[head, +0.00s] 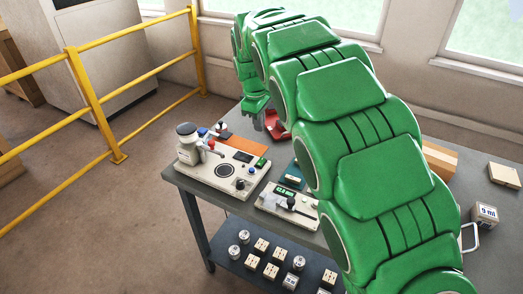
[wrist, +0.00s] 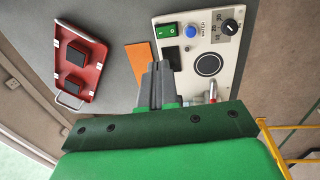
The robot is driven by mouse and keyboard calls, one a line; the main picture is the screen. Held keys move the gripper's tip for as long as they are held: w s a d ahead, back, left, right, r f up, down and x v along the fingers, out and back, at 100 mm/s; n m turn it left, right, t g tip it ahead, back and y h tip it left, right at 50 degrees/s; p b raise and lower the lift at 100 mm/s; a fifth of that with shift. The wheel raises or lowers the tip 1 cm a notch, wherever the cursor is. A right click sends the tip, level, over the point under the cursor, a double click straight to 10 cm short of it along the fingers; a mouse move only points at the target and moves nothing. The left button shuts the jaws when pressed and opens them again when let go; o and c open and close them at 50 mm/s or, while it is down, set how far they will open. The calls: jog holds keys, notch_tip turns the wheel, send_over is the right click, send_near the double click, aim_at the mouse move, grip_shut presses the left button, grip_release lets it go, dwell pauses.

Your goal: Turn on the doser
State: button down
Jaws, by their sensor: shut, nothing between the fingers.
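The doser (head: 204,171) is a cream-coloured machine at the left end of the grey table in the head view. It has a white cylindrical part, a black ring, a dark display, a blue button, a black knob and a green switch (head: 262,162). In the wrist view, the doser (wrist: 233,75) is at the upper right, with its green switch (wrist: 169,30) beside the blue button (wrist: 191,31). My gripper (wrist: 160,66) is shut and empty, its fingertips by the doser's edge in the picture. In the head view, my green arm partly hides the gripper (head: 258,124), which is beyond the doser.
An orange mat (wrist: 143,63) lies beside the doser. A red tray (wrist: 93,50) with dark square pieces lies farther left in the wrist view. A small scale-like device (head: 272,203) with a lit display stands near the doser. A yellow railing (head: 88,90) stands left of the table.

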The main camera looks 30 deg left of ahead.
aim_at(262, 159)
jog(key=f, duration=0.4)
jog(key=w+f, duration=0.1)
jog(key=f, duration=0.4)
jog(key=w+f, duration=0.1)
jog(key=f, duration=0.4)
jog(key=shift+f, duration=0.15)
dwell(0.4)
jog(key=shift+s, duration=0.1)
jog(key=shift+s+r, duration=0.25)
jog(key=shift+s, duration=0.45)
